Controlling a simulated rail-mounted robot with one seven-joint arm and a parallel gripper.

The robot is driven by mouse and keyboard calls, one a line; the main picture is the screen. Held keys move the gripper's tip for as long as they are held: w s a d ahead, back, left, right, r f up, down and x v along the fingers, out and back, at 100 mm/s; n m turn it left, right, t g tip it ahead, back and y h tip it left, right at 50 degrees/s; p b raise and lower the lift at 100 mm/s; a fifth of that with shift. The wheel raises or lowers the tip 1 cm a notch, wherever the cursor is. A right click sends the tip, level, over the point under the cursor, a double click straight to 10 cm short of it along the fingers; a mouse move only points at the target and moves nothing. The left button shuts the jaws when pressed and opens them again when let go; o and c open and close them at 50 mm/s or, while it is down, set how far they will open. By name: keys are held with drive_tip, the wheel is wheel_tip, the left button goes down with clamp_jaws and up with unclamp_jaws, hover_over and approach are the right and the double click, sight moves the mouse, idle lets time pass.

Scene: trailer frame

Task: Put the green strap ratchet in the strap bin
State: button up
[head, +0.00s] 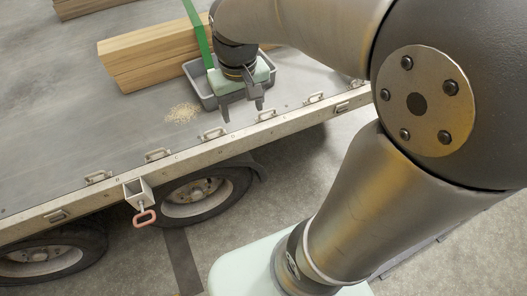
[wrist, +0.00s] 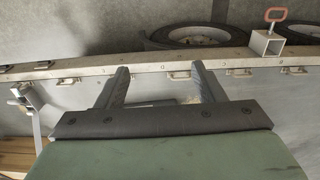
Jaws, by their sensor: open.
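A green strap (head: 197,30) runs down over the timber in the head view. Its ratchet is not clearly seen there; my arm and gripper cover the area at the strap's lower end. A grey open bin (head: 194,80) sits on the trailer bed against the timber, partly hidden behind my gripper. My gripper (head: 242,112) is open and points down by the bin's near side, with nothing seen between its fingers. In the wrist view the open fingers (wrist: 160,70) reach toward the trailer's edge. A metal fitting with a pale strip (wrist: 27,98) shows at left; I cannot tell what it is.
Stacked timber (head: 150,60) lies behind the bin. Sawdust (head: 183,113) lies on the bed. A side rail (head: 180,154) with several lashing handles edges the trailer. A square tube with a red handle (head: 143,213) sticks out by the wheels. The bed at left is clear.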

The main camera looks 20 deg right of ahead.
drive_tip(key=s+f, duration=0.4)
drive_tip(key=s, duration=0.7)
drive_tip(key=shift+d, duration=0.15)
